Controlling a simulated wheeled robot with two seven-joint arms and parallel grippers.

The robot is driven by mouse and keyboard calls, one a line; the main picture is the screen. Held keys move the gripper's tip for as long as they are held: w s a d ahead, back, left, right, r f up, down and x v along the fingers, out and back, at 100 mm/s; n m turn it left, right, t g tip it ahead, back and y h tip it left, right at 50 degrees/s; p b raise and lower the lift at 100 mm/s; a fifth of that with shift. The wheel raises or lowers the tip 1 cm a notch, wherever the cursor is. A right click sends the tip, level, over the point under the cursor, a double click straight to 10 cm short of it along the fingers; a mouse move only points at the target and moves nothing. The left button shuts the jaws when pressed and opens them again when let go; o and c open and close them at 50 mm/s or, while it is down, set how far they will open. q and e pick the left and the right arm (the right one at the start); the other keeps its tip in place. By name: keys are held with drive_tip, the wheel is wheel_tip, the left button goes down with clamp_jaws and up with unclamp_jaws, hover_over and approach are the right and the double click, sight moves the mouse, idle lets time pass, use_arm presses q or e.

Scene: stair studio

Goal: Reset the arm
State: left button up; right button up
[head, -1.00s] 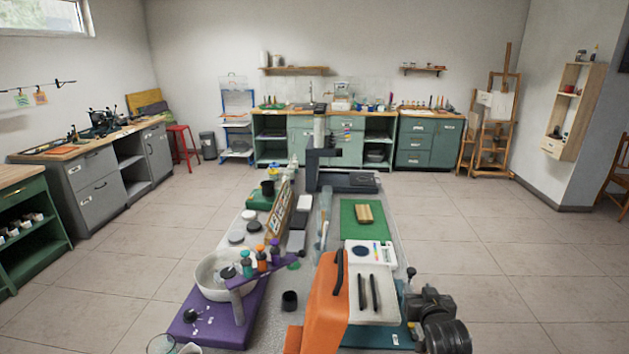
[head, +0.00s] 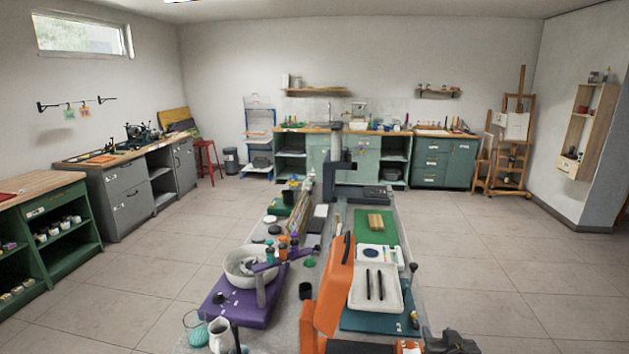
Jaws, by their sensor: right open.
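My right gripper (head: 450,343) shows as a dark shape at the bottom edge, right of the long workbench's near end. It is cut off by the frame, and its fingertips are hard to make out. It is open, and I see nothing held in it. My left gripper is not in view.
A white tray (head: 362,298) with two dark bars lies beside the orange tool. A purple board (head: 230,308) carries a white bowl (head: 234,266). Open floor (head: 505,270) lies right of the bench.

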drive_tip(key=s+a+f+n+g+y, duration=0.1)
drive_tip(key=s+a+f+g, duration=0.3)
drive_tip(key=s, duration=0.5)
drive_tip(key=s+a+f+n+g+y, duration=0.1)
drive_tip(key=s+f, duration=0.5)
drive_tip(key=s, duration=0.3)
drive_tip(key=s+a+f+n+g, duration=0.1)
drive_tip(key=s+g, duration=0.4)
drive_tip(key=s, duration=1.4)
wheel_tip(320, 180, down, 29)
drive_tip(key=g+b, duration=0.1)
drive_tip(key=b, duration=0.2)
use_arm(q)
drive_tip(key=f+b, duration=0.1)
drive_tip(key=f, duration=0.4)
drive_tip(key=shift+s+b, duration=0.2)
drive_tip(key=shift+b, duration=0.2)
use_arm(e)
drive_tip(key=s+d+f+n+g, duration=0.1)
drive_tip(key=s+d+f, duration=0.1)
drive_tip(key=s+f, duration=1.5)
drive_tip(key=shift+s+d+f+g, duration=0.15)
drive_tip(key=shift+d+f+g, duration=0.2)
drive_tip(key=shift+f, duration=0.25)
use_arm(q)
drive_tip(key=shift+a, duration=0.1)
